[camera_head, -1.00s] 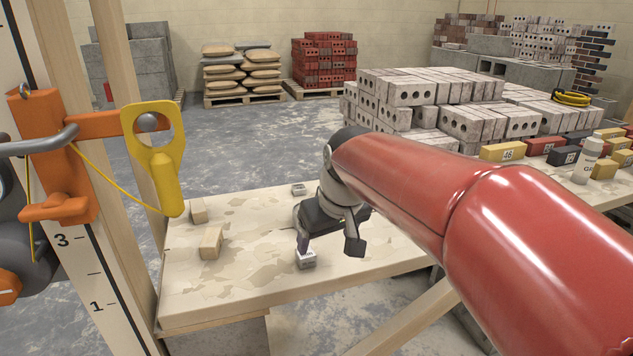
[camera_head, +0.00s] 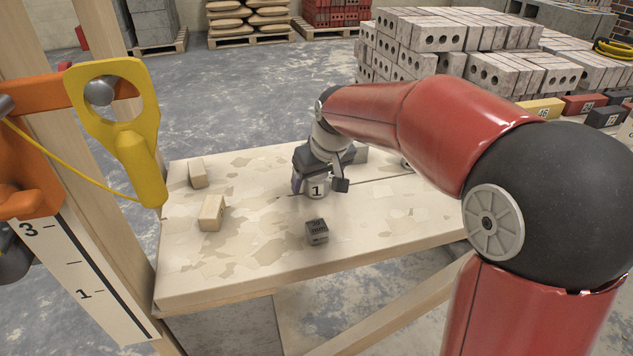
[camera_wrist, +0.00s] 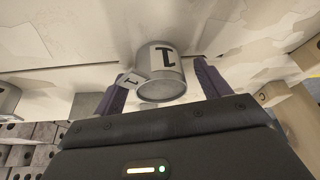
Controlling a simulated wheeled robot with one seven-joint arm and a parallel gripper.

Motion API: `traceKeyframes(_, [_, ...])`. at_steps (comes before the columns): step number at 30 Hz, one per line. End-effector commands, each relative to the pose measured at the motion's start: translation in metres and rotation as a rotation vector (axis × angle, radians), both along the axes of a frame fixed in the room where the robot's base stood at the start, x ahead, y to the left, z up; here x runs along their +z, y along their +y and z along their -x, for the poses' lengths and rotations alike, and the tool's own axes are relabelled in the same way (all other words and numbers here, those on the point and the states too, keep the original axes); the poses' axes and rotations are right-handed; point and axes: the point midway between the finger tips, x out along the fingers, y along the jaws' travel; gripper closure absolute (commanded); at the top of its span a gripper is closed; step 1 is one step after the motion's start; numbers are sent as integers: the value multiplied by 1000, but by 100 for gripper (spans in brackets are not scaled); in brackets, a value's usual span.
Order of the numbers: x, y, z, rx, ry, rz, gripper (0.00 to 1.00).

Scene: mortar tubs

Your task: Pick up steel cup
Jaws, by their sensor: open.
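The steel cup (camera_head: 317,191) is a small grey metal cup with a pale label marked "1". It stands on the pale worktop (camera_head: 262,262). In the wrist view the cup (camera_wrist: 161,70) shows large, with its round end facing the camera and a small "1" tag at its left. My gripper (camera_head: 318,186) is low over the worktop at the cup. In the wrist view the dark fingers of my gripper (camera_wrist: 163,76) are spread, one on each side of the cup. I cannot tell whether either finger touches it.
A dark grey cube (camera_head: 316,232) with lettering lies in front of the cup. Two wooden blocks, one nearer (camera_head: 211,213) and one farther (camera_head: 197,173), lie to the left. Another grey container (camera_wrist: 7,98) shows at the wrist view's left edge. A wooden post with a yellow tool (camera_head: 125,130) stands left.

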Motion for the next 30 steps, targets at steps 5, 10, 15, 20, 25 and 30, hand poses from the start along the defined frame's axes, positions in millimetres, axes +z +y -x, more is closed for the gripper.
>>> traceKeyframes(5, [-6,2,-3,0,0,-1,25])
traceKeyframes(10, [-6,1,-2,0,0,-1,28])
traceKeyframes(15, [-6,1,-2,0,-1,0,51])
traceKeyframes(20, [-6,1,-2,0,-1,0,72])
traceKeyframes(25, [-5,1,-3,0,-3,-1,82])
traceKeyframes(30, [-4,1,-3,0,-3,-1,82])
